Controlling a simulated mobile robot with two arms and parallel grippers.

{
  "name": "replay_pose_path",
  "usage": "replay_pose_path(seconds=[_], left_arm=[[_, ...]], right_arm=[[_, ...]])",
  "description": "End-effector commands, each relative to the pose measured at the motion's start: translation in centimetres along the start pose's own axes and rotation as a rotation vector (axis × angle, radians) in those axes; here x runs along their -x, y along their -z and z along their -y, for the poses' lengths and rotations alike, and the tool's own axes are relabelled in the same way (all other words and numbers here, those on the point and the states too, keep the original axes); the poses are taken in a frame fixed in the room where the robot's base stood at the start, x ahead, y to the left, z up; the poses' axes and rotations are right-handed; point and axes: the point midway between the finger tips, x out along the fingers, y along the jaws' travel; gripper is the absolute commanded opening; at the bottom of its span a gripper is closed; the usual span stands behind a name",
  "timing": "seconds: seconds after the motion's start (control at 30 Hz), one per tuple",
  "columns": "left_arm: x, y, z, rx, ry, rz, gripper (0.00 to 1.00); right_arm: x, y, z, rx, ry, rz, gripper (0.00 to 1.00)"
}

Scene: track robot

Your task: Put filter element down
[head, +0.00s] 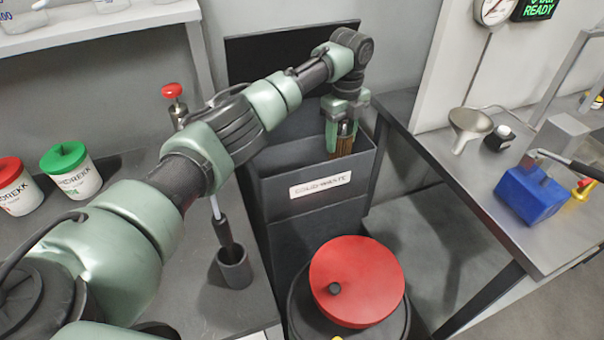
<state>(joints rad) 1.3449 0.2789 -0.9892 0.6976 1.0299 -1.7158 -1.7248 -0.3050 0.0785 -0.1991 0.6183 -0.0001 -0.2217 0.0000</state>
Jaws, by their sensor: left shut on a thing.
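My left gripper (345,122) is at the end of the arm that reaches across from the left, and it points down. It is shut on the brown, ribbed filter element (341,146). The filter element hangs upright at the open top of the dark grey bin labelled solid waste (283,208), with its lower end behind the bin's front wall. I cannot tell whether it touches the inside of the bin. My right gripper is not in view.
A drum with a red lid (358,281) stands in front of the bin. The left bench holds red- and green-lidded tubs (72,171) and a dark cup (235,270). The right table holds a funnel (469,127) and a blue block (537,197).

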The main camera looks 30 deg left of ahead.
Motion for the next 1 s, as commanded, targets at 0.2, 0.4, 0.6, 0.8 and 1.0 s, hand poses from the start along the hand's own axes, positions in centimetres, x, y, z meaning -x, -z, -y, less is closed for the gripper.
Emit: replay_pose_path(seconds=[0.2, 0.4, 0.6, 0.8, 1.0], left_arm=[[-1.8, -1.7, -3.5, 0.001, -0.003, 0.002, 0.05], [-4.1, -3.3, -7.8, 0.001, -0.004, 0.002, 0.05], [-5.6, -4.3, -10.1, 0.001, -0.001, 0.0, 0.05], [-6.3, -4.8, -11.4, 0.002, -0.002, 0.001, 0.05], [-7.9, -5.3, -13.0, 0.001, -0.002, 0.0, 0.05]], right_arm=[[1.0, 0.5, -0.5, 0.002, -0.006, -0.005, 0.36], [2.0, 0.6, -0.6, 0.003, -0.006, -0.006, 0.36], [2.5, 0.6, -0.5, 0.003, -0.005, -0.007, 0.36], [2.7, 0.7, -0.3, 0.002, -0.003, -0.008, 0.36], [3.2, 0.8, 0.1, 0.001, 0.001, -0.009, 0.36]])
